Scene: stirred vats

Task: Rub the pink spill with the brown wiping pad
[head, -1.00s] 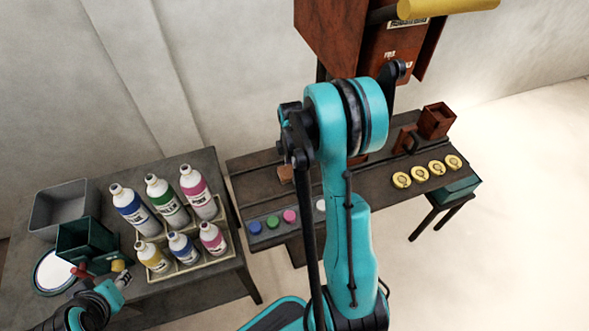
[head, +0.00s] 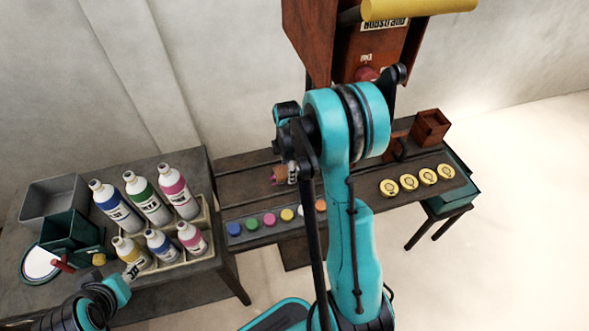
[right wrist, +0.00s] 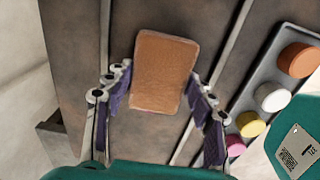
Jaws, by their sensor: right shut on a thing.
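The brown wiping pad (right wrist: 166,70) is between the fingers of my right gripper (right wrist: 160,103) in the right wrist view. The gripper is shut on it, over the dark bench top. In the head view the pad (head: 279,174) shows small beside my right gripper (head: 290,174), partly behind my arm. A thin trace of pink spill (right wrist: 148,111) shows at the pad's near edge; the rest of the spill is hidden. I cannot tell whether the pad touches the bench. My left gripper (head: 133,271) is beside the front bottles; its jaw opening is unclear.
A strip of coloured caps (head: 270,219) runs along the bench's front edge, close to my right gripper. Yellow discs (head: 408,182) and a rust-brown box (head: 431,127) are to the right. Several bottles (head: 146,200) stand in a rack on the left table, near a grey bin (head: 50,200).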

